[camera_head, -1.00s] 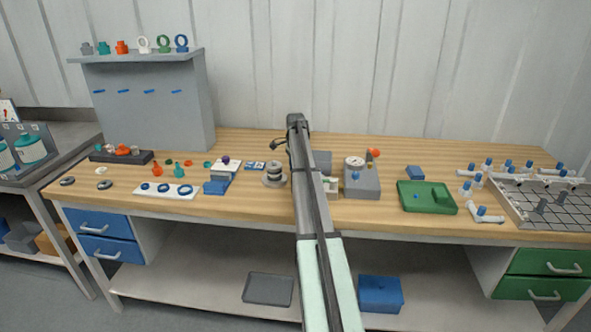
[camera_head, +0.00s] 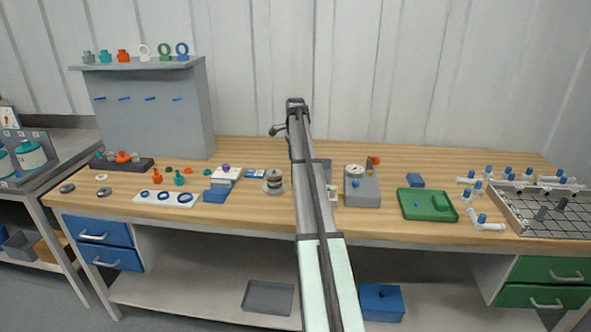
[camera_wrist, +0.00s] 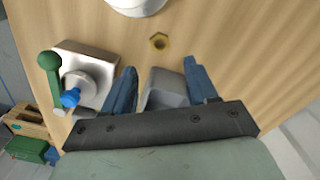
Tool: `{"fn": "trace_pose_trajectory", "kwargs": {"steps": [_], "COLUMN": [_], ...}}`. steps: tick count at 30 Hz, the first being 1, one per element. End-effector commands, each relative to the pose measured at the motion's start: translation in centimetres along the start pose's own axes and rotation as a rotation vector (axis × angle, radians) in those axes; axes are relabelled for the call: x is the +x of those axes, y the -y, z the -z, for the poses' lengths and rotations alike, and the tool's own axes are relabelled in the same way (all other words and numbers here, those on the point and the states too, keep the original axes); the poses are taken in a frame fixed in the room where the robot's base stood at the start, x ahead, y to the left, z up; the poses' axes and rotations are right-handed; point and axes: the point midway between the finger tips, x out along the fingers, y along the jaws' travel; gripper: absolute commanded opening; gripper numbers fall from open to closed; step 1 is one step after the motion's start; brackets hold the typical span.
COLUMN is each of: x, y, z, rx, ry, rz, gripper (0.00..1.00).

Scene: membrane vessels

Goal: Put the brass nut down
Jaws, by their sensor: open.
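In the wrist view the brass nut (camera_wrist: 159,41), a small hexagonal ring, lies flat on the wooden tabletop (camera_wrist: 225,50). My gripper (camera_wrist: 160,70) is open and empty. Its two blue fingers stand apart, and the nut shows beyond their tips, roughly in line with the gap and not touching either finger. In the head view my arm covers the gripper, and I cannot make out the nut there.
In the wrist view a grey block (camera_wrist: 166,88) shows between the fingers. A metal block with a green-handled lever (camera_wrist: 50,75) stands at left; a white round object (camera_wrist: 137,4) is at the top edge. Bare wood lies right of the nut.

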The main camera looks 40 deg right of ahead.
Motion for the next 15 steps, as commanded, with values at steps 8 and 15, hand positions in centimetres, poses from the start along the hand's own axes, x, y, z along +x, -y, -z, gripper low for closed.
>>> {"fn": "trace_pose_trajectory", "kwargs": {"steps": [8,15], "x": [-3.1,-3.6], "y": [0.0,0.0], "z": [0.0,0.0], "rx": [0.000,0.000], "ry": [0.000,0.000], "rz": [0.000,-0.001], "gripper": [0.58,0.58]}}
